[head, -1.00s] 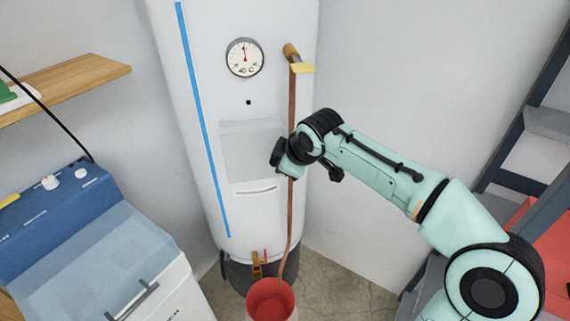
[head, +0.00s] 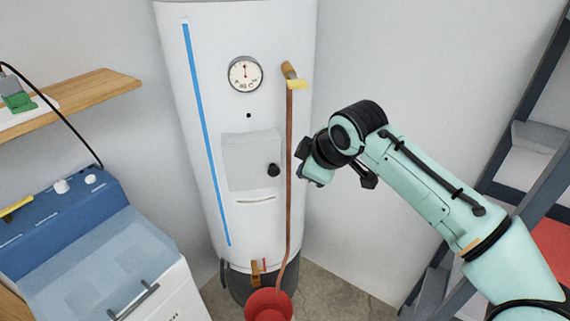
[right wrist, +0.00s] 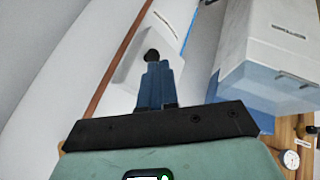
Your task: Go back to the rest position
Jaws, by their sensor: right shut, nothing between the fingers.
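My right arm comes in from the right in the head view, and its gripper (head: 303,172) hangs in the air just right of the copper pipe on the water heater. In the right wrist view the fingers (right wrist: 155,75) are together and empty. Beyond their tips shows a black knob (right wrist: 151,55) on a pale panel; the knob also shows in the head view (head: 273,170), left of the pipe and apart from the gripper. My left gripper is not in view.
The white water heater (head: 215,110) has a round gauge (head: 245,74) and a copper pipe (head: 289,150) leading down to a red bucket (head: 268,305). A blue and white washer (head: 95,245) and wooden shelf (head: 90,98) stand left. A dark ladder-like frame (head: 510,165) stands right.

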